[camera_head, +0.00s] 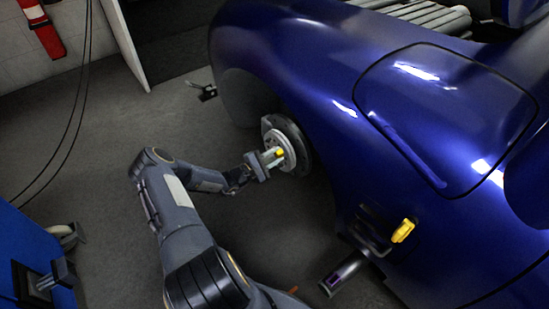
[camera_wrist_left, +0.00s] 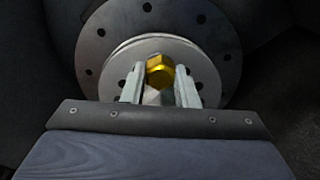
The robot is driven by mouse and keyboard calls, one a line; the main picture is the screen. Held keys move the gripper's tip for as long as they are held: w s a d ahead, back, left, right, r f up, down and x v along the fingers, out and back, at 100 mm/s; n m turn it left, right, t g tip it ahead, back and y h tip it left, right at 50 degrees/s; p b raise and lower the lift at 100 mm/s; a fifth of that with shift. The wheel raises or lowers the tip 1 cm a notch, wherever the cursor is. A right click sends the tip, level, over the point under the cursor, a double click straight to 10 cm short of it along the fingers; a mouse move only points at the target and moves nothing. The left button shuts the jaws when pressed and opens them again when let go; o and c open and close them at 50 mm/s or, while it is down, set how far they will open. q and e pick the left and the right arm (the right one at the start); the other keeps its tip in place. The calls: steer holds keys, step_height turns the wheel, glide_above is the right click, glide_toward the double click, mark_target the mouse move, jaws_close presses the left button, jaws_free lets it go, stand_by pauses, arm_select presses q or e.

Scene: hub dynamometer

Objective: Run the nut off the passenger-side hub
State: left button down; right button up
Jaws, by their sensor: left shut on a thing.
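The hub (camera_head: 287,146) with its brake disc sits in the wheel well of the blue car. It also shows in the left wrist view, where the grey disc (camera_wrist_left: 213,28) has several holes around its rim. A yellow, brass-coloured hex nut (camera_wrist_left: 161,70) is at the hub's centre and shows small in the head view (camera_head: 280,153). My left gripper (camera_head: 272,157) is at the hub, its two fingers one on each side of the nut, shut on it. The nut's far side and any thread behind it are hidden.
The blue car body (camera_head: 300,70) bulges over and to the right of the hub. A yellow-handled part (camera_head: 403,231) is on the car's lower side, near a metal cylinder (camera_head: 343,274) low down. A blue cabinet (camera_head: 30,260) stands at the lower left. Grey floor between is clear.

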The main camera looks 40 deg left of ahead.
arm_select(q)
steer(key=n+b, duration=0.1)
steer(key=n, duration=0.6)
steer(key=shift+f, duration=0.1)
steer(key=n, duration=0.6)
steer(key=shift+s, duration=0.1)
steer(key=c, duration=1.3)
jaws_free()
